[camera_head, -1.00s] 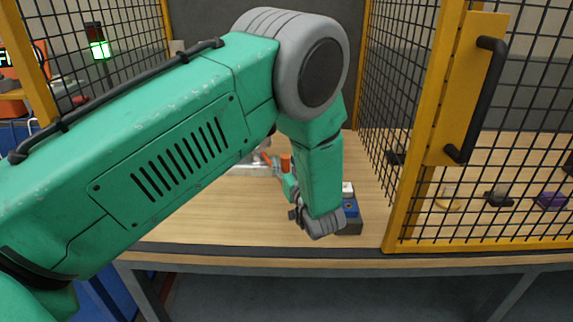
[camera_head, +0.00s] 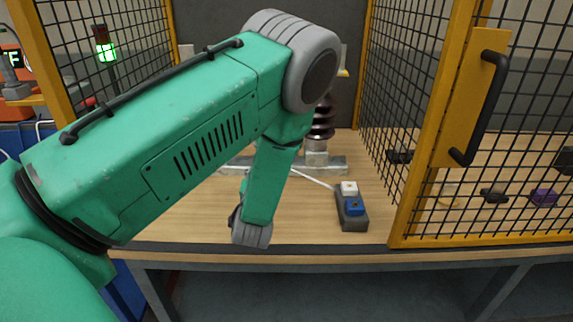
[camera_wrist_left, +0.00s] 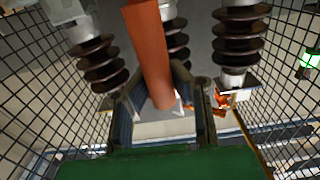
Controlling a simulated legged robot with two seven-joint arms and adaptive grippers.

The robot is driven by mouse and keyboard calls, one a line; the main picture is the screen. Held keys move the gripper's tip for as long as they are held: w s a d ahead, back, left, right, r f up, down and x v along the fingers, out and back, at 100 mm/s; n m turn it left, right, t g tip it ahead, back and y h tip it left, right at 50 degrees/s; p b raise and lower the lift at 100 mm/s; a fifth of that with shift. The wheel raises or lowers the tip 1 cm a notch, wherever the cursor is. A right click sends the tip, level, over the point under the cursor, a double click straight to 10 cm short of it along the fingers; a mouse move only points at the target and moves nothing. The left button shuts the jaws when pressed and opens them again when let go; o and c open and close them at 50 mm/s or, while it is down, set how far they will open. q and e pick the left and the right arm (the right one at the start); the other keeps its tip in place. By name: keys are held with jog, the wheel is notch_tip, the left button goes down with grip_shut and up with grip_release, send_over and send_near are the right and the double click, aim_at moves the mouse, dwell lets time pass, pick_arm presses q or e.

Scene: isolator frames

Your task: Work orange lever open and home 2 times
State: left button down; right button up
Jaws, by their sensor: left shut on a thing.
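The orange lever (camera_wrist_left: 150,50) runs down through the middle of the left wrist view as a thick bar. Its lower end sits between the two fingers of my left gripper (camera_wrist_left: 163,95), which is shut on it. In the head view my left arm comes in from the left and its wrist hangs over the front of the wooden bench. My arm hides the lever and the fingers there. My right gripper is in neither view.
Brown ribbed insulators (camera_wrist_left: 240,32) flank the lever; one also shows in the head view (camera_head: 322,120). A box (camera_head: 352,222) with white and blue buttons stands right of my wrist. Yellow-framed mesh panels (camera_head: 415,110) bound both sides.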

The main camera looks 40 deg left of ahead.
pick_arm(q)
jog(key=s+a, duration=0.5)
jog(key=a, duration=0.5)
jog(key=shift+a+f+p, duration=0.25)
jog(key=shift+p, duration=0.2)
jog(key=shift+a, duration=0.2)
jog(key=c, duration=1.4)
grip_release()
jog(key=shift+s, duration=0.15)
jog(key=shift+o, duration=0.2)
jog(key=shift+r, duration=0.2)
